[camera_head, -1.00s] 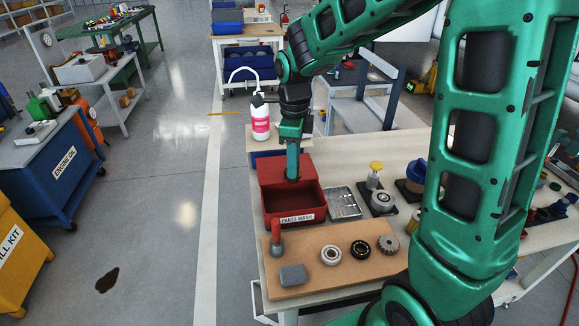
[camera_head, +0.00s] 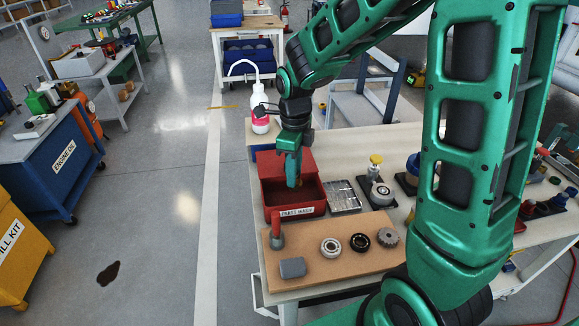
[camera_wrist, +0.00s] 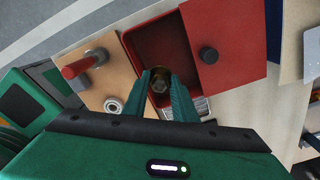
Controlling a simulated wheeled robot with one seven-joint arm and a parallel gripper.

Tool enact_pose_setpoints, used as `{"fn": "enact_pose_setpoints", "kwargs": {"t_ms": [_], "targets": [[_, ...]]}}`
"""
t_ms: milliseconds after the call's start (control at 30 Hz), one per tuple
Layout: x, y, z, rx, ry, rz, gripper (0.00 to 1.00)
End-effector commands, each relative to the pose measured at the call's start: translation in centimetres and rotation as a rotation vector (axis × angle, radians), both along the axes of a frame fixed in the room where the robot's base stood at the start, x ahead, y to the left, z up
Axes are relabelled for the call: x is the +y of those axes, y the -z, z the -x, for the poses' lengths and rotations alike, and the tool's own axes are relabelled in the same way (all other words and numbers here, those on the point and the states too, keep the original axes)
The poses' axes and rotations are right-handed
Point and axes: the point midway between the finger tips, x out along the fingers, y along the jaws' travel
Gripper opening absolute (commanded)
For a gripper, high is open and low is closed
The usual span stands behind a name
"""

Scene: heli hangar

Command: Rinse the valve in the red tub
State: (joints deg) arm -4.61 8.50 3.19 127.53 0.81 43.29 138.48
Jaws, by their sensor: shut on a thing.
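The red tub (camera_head: 272,208), labelled "PARTS WASH", stands on the workbench; it also shows in the wrist view (camera_wrist: 133,52). Its red lid (camera_wrist: 233,45) with a dark knob covers the back part, and the front part is open. My gripper (camera_head: 294,184) points down into the open part. In the wrist view my gripper (camera_wrist: 166,88) is shut on a brass-coloured valve (camera_wrist: 159,86) with a hexagonal end. The valve is between the fingertips, inside the tub's outline. I cannot tell whether it touches the tub floor.
A tan board (camera_head: 312,262) in front of the tub holds a red-handled part (camera_head: 276,232), a grey block (camera_head: 292,268), bearings and a gear (camera_head: 388,236). A metal tray (camera_head: 342,197) lies right of the tub. A white-and-pink bottle (camera_head: 260,118) stands behind it.

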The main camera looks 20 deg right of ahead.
Motion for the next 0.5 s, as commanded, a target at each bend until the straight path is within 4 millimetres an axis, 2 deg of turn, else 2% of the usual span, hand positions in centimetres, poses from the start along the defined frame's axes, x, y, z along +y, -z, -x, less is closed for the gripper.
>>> {"fn": "enact_pose_setpoints", "kwargs": {"t_ms": [500], "targets": [[0.0,3.6,0.0,0.001,-0.001,0.000,0.05]]}}
